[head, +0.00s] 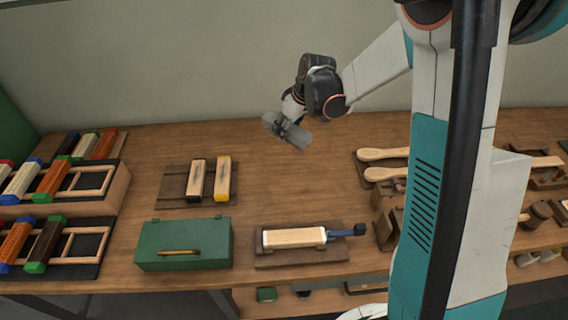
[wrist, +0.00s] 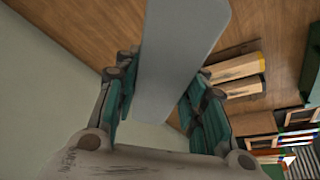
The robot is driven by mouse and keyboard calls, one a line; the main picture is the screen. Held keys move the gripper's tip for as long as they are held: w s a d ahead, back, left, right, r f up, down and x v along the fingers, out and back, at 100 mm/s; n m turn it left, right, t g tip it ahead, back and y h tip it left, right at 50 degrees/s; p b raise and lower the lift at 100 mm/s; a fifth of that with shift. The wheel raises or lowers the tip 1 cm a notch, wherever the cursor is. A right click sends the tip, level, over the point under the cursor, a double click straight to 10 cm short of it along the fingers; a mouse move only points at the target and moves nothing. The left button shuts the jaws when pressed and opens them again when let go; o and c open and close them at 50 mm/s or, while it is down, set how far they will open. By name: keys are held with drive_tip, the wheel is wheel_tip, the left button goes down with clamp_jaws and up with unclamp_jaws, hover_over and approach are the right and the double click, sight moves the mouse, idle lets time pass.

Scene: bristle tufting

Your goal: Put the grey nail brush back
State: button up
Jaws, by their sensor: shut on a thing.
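The grey nail brush (head: 287,131) is a flat, rounded grey block. My gripper (head: 294,108) is shut on it and holds it in the air above the back middle of the bench. In the wrist view the nail brush (wrist: 178,60) stands between the two fingers of my gripper (wrist: 160,88), its smooth grey face toward the camera. I cannot see any bristles. A dark brown tray (head: 172,185) lies below and left of the brush. It bears a pale wooden block (head: 195,179) and a yellow-ended block (head: 222,178), and its left part is bare.
A green box (head: 184,245) and a board with a pale block and dark handle (head: 295,237) lie at the front. Racks of coloured brushes (head: 52,181) stand left. Wooden brushes (head: 383,154) lie right, partly behind my arm. The bench (head: 295,180) below my gripper is clear.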

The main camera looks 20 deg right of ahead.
wheel_tip(320, 180, down, 16)
drive_tip(key=b, duration=0.4)
drive_tip(key=shift+r+b, duration=0.2)
drive_tip(key=shift+b, duration=0.1)
drive_tip(key=shift+f, duration=0.15)
drive_tip(key=o, duration=1)
